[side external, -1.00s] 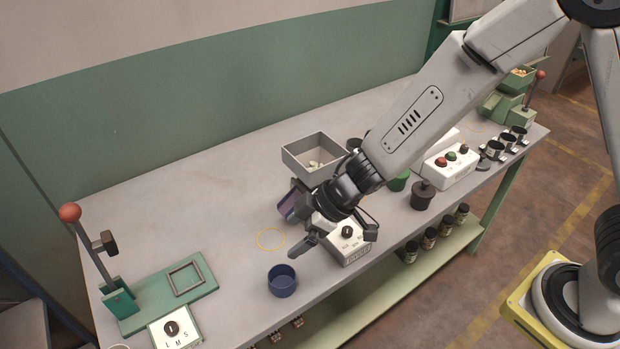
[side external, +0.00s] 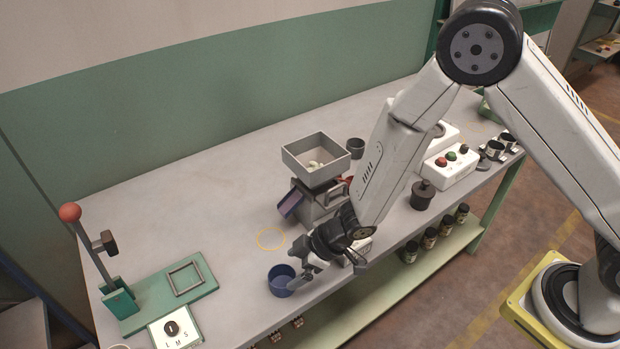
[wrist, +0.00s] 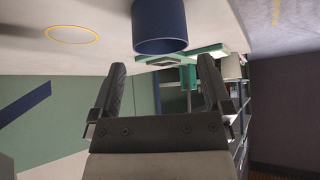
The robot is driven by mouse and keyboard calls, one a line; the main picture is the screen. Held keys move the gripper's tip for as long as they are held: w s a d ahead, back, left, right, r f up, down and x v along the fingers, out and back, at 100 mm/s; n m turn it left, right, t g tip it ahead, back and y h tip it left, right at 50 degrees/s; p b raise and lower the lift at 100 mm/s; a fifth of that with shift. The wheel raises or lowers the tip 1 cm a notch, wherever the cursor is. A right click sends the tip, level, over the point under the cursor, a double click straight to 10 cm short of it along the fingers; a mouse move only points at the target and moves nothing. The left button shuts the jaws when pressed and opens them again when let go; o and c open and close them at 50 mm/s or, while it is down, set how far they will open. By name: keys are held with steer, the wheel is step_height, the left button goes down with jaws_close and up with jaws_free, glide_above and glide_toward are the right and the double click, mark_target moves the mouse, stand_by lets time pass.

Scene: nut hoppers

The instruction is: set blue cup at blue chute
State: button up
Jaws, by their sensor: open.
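The blue cup (side external: 279,281) stands upright on the bench near its front edge. It also shows in the wrist view (wrist: 160,28), ahead of my fingertips and roughly between them. My gripper (side external: 298,278) is open and low at the cup's right side; in the wrist view its two fingers (wrist: 160,75) are spread with nothing between them. The blue chute (side external: 290,204) slopes down to the left from a grey machine with a hopper (side external: 316,160) on top. A yellow ring (side external: 271,239) is marked on the bench below the chute and is empty.
A lever press with a red knob (side external: 70,212) and a green base (side external: 180,290) is at the left. A white box with a dial (side external: 174,328) sits at the front left. A black weight-like object (side external: 422,196) and a button box (side external: 450,164) stand to the right. The bench behind the ring is clear.

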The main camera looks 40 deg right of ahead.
mark_target(278, 285)
steer(key=shift+x, duration=0.8)
steer(key=shift+x, duration=2.55)
steer(key=c, duration=1.1)
steer(key=shift+r, duration=0.1)
